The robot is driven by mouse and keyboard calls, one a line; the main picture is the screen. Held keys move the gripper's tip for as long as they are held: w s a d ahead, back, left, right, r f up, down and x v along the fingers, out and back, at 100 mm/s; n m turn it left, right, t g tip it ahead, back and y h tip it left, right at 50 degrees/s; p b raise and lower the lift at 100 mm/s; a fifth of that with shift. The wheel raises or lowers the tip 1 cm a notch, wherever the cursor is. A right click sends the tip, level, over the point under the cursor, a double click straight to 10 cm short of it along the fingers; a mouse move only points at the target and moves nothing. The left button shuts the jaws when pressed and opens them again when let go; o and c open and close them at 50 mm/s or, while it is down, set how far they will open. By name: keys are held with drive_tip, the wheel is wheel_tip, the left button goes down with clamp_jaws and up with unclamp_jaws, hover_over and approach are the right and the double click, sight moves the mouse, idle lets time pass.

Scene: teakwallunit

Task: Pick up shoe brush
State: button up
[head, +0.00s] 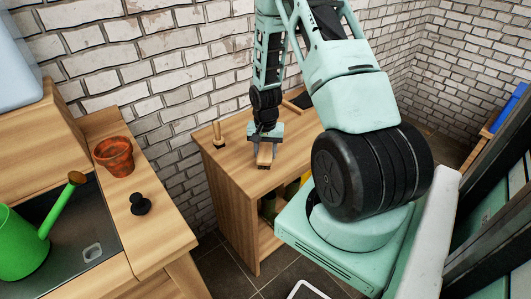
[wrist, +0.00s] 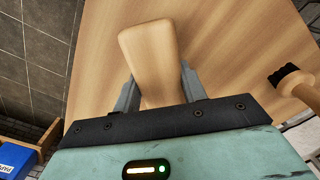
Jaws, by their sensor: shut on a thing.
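The shoe brush (head: 264,155) shows as a light wooden block on the wooden cabinet top, near its front edge. In the wrist view, the smooth wooden back of the brush (wrist: 148,52) sticks out between the fingers. My gripper (head: 265,136) points down over the cabinet and is shut on the brush. Both fingers of my gripper (wrist: 160,88) lie along the sides of the wood. The bristles are hidden, and I cannot tell whether the brush touches the top.
A wooden-handled item (head: 218,136) stands left on the cabinet top (head: 230,160); its dark end (wrist: 286,76) shows in the wrist view. A dark flat object (head: 300,99) lies behind my arm. A terracotta pot (head: 115,156) and green watering can (head: 25,245) stand on the left bench.

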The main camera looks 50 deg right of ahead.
sight(266, 149)
wheel_tip(266, 149, up, 10)
idle(0.5)
drive_tip(key=o, duration=0.4)
drive_tip(key=shift+c, duration=1)
